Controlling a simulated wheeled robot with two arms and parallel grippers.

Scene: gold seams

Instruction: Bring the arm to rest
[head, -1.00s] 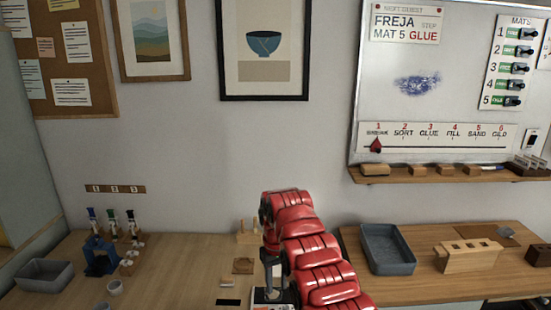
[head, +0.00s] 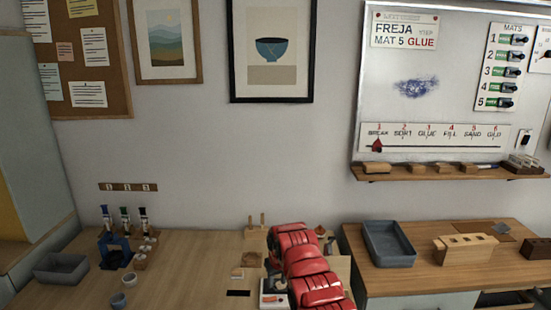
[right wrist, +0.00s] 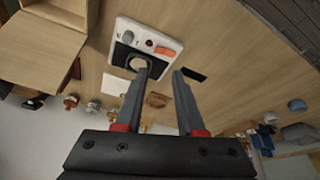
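My right arm (head: 305,265), red and segmented, reaches over the wooden table in the head view and hides its own gripper fingers there. In the right wrist view my right gripper (right wrist: 162,73) has two grey fingers standing apart with nothing between them. A white device (right wrist: 146,48) with an orange button and a dark ring lies beyond the fingertips, partly covered by the left finger. It shows in part beside the arm in the head view (head: 268,299). My left gripper is in neither view.
A grey bin (head: 61,268), a rack of bottles (head: 125,240) and small cups (head: 119,300) stand at left on the table. A blue-grey tray (head: 388,246) and a slotted wooden block (head: 465,248) sit on the right counter.

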